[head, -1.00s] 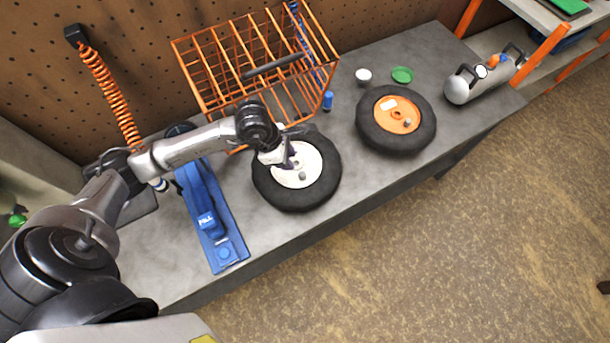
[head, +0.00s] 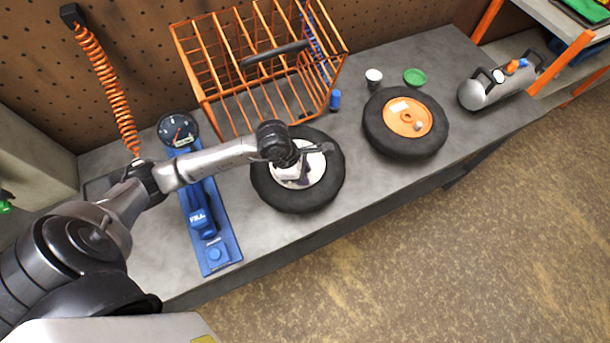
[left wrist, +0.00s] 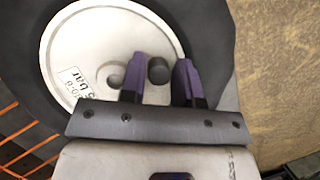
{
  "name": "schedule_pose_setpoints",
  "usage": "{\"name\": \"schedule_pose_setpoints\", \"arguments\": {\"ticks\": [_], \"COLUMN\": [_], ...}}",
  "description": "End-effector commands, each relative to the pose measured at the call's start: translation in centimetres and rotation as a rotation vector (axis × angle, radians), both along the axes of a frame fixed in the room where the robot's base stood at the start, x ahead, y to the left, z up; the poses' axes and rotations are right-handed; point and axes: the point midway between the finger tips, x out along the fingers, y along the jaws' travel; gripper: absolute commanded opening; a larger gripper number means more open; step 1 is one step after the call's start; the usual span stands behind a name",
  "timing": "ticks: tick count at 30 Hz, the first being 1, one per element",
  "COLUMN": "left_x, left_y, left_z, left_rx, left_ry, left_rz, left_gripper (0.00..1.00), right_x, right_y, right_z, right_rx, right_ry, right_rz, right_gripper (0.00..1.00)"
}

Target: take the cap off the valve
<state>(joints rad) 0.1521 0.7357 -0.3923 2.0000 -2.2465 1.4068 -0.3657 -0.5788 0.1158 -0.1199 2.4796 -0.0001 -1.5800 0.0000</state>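A black tyre (head: 325,192) with a white hub (head: 313,165) lies flat on the grey bench. In the left wrist view, the round dark grey valve cap (left wrist: 158,70) stands on the white hub (left wrist: 100,45), beside a round hole. My left gripper (left wrist: 160,78) is open, with one purple finger on each side of the cap. A gap shows between the cap and each finger; I cannot tell how high the fingertips are. In the head view, my left gripper (head: 302,181) is over the hub and hides the cap. My right gripper is not in view.
A blue inflator (head: 212,225) with a gauge (head: 177,130) stands left of the tyre. An orange wire basket (head: 262,65) is behind it. A second tyre with an orange hub (head: 407,117), a white cup, a green dish (head: 415,77) and a silver tank (head: 498,86) are rightward.

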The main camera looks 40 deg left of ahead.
Motion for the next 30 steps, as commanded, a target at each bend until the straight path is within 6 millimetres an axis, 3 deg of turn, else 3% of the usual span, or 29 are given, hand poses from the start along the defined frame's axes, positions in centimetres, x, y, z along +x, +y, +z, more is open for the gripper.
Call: {"name": "schedule_pose_setpoints", "arguments": {"ticks": [3, 12, 23, 30], "left_x": [0.0, 0.0, 0.1, 0.1], "left_y": [0.0, 0.0, 0.0, 0.1], "left_z": [0.1, 0.1, 0.8, 4.3], "left_rx": [0.0, 0.001, 0.001, 0.004], "left_ry": [0.0, -0.001, -0.003, -0.005], "left_rz": [0.0, 0.0, -0.001, -0.003], "left_gripper": [0.28, 0.01, 0.01, 0.01], "right_x": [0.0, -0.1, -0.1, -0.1], "right_y": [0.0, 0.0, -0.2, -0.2], "right_z": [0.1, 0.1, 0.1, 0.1], "right_rx": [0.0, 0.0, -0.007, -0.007], "right_ry": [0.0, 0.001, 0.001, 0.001], "right_rz": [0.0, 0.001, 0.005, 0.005], "right_gripper": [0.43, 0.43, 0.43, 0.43]}}
